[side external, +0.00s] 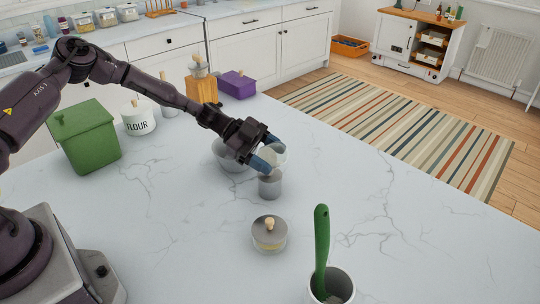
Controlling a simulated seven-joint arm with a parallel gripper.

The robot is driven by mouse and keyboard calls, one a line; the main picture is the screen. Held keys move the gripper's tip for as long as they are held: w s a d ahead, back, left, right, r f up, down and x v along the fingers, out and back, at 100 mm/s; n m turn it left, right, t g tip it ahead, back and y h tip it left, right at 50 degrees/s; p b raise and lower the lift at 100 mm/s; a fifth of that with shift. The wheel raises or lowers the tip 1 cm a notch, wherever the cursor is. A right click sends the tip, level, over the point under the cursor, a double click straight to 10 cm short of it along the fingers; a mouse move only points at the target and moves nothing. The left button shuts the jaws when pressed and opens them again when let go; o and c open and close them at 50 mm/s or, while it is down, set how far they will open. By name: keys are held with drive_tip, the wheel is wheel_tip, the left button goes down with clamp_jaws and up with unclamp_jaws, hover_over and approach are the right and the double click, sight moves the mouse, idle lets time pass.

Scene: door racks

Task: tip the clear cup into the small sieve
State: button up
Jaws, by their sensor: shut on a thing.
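My gripper (265,151) is shut on the clear cup (275,155), a pale see-through vessel between its bluish fingers. The cup is held above the counter and looks tilted, though its exact angle is hard to tell. Directly below it in the picture stands a small grey cylindrical container (270,186), which looks like the small sieve; its mesh is too small to make out. The cup and fingers partly cover its top. I cannot tell whether the cup touches its rim or what the cup contains.
A grey bowl (229,158) stands just behind my gripper. A lidded glass jar (269,236) and a white pot (342,284) with a green-handled tool are nearer the camera. A green box (88,142) and flour canister (139,122) stand left. The counter's right side is clear.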

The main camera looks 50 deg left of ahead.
sight(277, 154)
idle(0.4)
drive_tip(key=shift+r, duration=2.05)
drive_tip(key=shift+d, duration=0.1)
drive_tip(key=s+d+m+g+y, duration=0.2)
drive_tip(key=d+m+g+y, duration=0.15)
drive_tip(key=d, duration=0.35)
drive_tip(key=a+r+y, duration=0.1)
drive_tip(key=w+a+r+t+y, duration=0.1)
drive_tip(key=a+t+y, duration=0.1)
drive_tip(key=a, duration=0.1)
drive_tip(key=shift+w+a+r, duration=0.1)
drive_tip(key=shift+w+r, duration=0.05)
drive_tip(key=shift+r, duration=0.25)
drive_tip(key=a, duration=0.1)
drive_tip(key=a+y, duration=0.1)
drive_tip(key=a+n+y, duration=0.1)
drive_tip(key=shift+w+a+r+t, duration=0.25)
drive_tip(key=shift+r, duration=0.15)
drive_tip(key=shift+w+f+n+y, duration=0.1)
drive_tip(key=shift+n+y, duration=0.15)
drive_tip(key=shift+y, duration=0.5)
